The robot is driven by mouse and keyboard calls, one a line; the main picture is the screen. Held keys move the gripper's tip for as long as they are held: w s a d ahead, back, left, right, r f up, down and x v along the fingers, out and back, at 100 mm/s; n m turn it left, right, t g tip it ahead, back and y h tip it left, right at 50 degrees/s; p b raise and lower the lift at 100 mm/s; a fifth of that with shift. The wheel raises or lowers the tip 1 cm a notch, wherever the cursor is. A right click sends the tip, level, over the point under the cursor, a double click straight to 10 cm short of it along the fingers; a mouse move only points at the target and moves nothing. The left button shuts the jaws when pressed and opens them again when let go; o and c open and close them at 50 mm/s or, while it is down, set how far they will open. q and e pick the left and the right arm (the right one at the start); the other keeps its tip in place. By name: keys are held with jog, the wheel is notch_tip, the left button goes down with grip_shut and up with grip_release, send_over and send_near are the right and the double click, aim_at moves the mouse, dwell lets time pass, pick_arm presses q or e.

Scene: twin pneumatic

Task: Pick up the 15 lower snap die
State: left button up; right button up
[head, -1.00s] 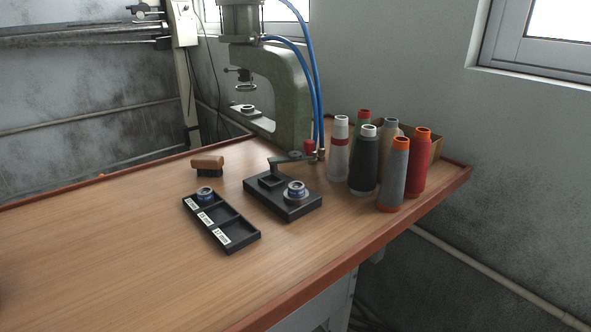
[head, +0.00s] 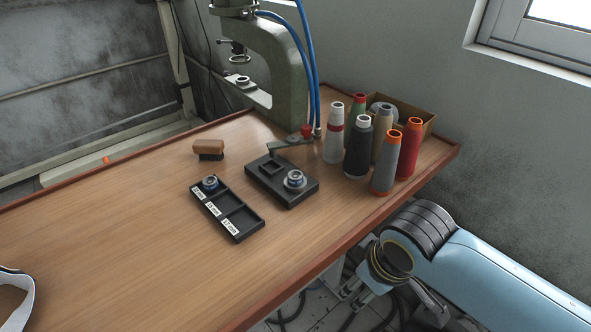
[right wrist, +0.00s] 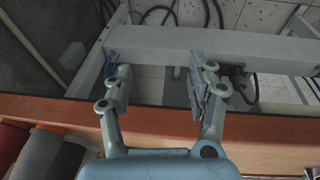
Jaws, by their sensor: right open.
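A second similar die (head: 294,180) sits on a black block (head: 268,187) beside the tray. The labels are too small for me to tell which die is the 15. My right gripper (head: 366,284) is low at the right, beyond the table edge, far from both dies. In the right wrist view its fingers (right wrist: 158,80) are open with nothing between them. My left gripper is not in view.
A green press (head: 285,75) stands behind the block. Several thread cones (head: 357,148) and a cardboard box (head: 416,115) stand right of it. A brown brush (head: 208,149) lies behind the tray.

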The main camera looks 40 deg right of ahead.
jog(key=w+r+n+p, duration=0.3)
jog(key=w+r, duration=0.2)
jog(key=r, duration=0.7)
notch_tip(320, 180, up, 7)
jog(key=n+g+p, duration=0.1)
jog(key=n+g, duration=0.2)
jog(key=n, duration=0.6)
send_over(296, 176)
jog(key=shift+y, duration=0.4)
jog(key=f, duration=0.5)
jog(key=shift+w+a+f+p, duration=0.1)
jog(key=shift+w+p, duration=0.15)
jog(key=shift+p, duration=0.05)
jog(key=f, duration=0.3)
jog(key=f+p, duration=0.1)
jog(key=shift+s+f, duration=0.2)
jog(key=shift+s, duration=0.1)
jog(key=shift+f, duration=0.5)
grip_shut()
